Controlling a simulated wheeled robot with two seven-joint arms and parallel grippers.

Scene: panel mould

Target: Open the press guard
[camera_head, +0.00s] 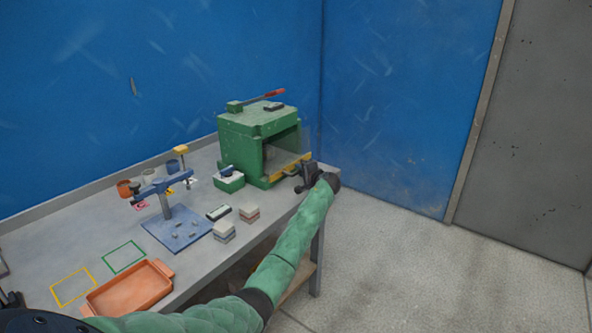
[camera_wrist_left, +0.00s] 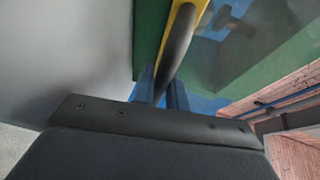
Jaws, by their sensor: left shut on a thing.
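The green press (camera_head: 258,125) stands at the far end of the table. Its guard is a see-through panel (camera_head: 306,141) with a yellow edge bar (camera_head: 288,170) low at the front opening. My left gripper (camera_head: 306,180) is at the right end of this bar. In the left wrist view, the gripper (camera_wrist_left: 161,88) is shut on a dark curved handle (camera_wrist_left: 178,50) beside the yellow bar (camera_wrist_left: 174,22). The fingers partly hide the handle. How far the guard stands from the opening is hard to tell. My right gripper is not in view.
A green box (camera_head: 229,183) stands left of the press. A blue stand (camera_head: 176,232), stacked blocks (camera_head: 224,231) and an orange tray (camera_head: 128,291) are nearer on the table. A blue wall (camera_head: 390,110) is behind. The floor (camera_head: 400,260) on the right is clear.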

